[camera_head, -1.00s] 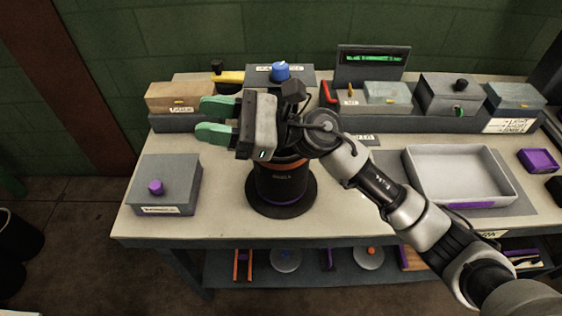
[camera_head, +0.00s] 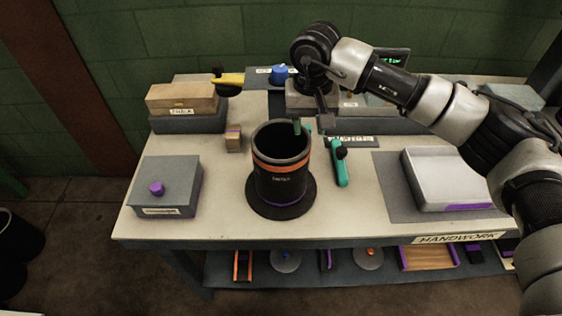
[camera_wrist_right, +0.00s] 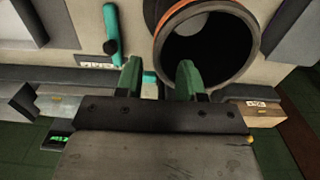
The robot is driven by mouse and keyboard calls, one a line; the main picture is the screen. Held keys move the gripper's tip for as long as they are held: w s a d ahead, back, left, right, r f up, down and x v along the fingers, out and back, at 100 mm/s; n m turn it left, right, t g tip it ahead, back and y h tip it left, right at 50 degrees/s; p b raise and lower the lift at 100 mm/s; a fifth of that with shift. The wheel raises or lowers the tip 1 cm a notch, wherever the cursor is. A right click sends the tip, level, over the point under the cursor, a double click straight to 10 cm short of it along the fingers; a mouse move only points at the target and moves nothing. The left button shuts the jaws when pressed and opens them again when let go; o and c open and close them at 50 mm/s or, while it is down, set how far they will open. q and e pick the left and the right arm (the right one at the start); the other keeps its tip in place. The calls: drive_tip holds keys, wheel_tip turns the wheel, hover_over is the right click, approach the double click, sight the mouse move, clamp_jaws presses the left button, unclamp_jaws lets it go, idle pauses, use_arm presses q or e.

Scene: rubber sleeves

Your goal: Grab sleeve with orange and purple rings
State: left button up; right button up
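The sleeve (camera_head: 281,187) is a dark cylinder with an orange ring near its top and a purple ring at its base. It stands upright on a round black base (camera_head: 307,198) on the table. The right wrist view shows its open mouth and orange rim (camera_wrist_right: 158,33). My right gripper (camera_head: 303,128) is at the sleeve's back rim, with green fingers pointing at it. In the right wrist view, the gripper (camera_wrist_right: 159,78) has its fingers apart, one overlapping the mouth and one outside the rim. I cannot tell whether they touch the wall. My left gripper is out of view.
A teal-handled tool (camera_head: 340,165) lies just right of the sleeve. A small wooden block (camera_head: 233,140) stands to its left. Boxes line the back.

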sight(309, 138)
drive_tip(key=shift+f, duration=0.75)
drive_tip(key=shift+d+f+p, duration=0.1)
drive_tip(key=shift+f+p, duration=0.25)
drive_tip(key=shift+p, duration=0.05)
wheel_tip(309, 138, down, 4)
drive_tip(key=shift+w+d+r+p, duration=0.1)
drive_tip(key=shift+r+p, duration=0.1)
drive_tip(key=shift+p, duration=0.6)
drive_tip(key=shift+f, duration=0.45)
clamp_jaws()
drive_tip(key=shift+r, duration=0.1)
